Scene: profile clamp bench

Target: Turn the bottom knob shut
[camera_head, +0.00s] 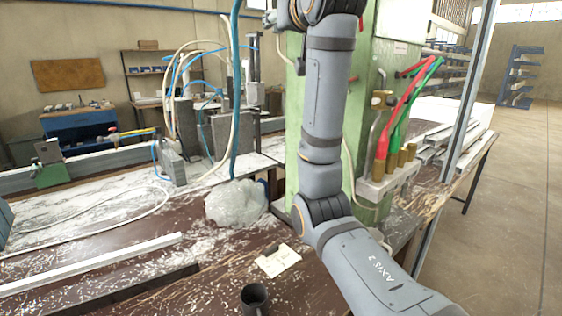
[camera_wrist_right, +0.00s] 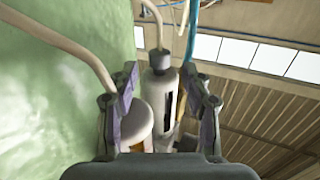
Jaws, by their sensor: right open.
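In the right wrist view my right gripper (camera_wrist_right: 160,82) is open, with one finger on each side of a pale grey cylindrical fitting (camera_wrist_right: 160,97) that has a dark slot and a hose at its top. A rounded whitish part (camera_wrist_right: 136,124) sits beside it, near the left finger. I cannot tell which of these is the bottom knob, or whether a finger touches either. In the head view my right arm rises in front of the green column (camera_head: 362,125), and its gripper is not clearly seen near the top edge. My left gripper is not in view.
Hoses (camera_wrist_right: 62,45) run close to the gripper along the green surface. On the bench are a plastic-wrapped bundle (camera_head: 236,203), a dark cup (camera_head: 254,298), a paper (camera_head: 277,261) and a long pale profile (camera_head: 90,264). Red and green hoses (camera_head: 400,105) stand right of my arm.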

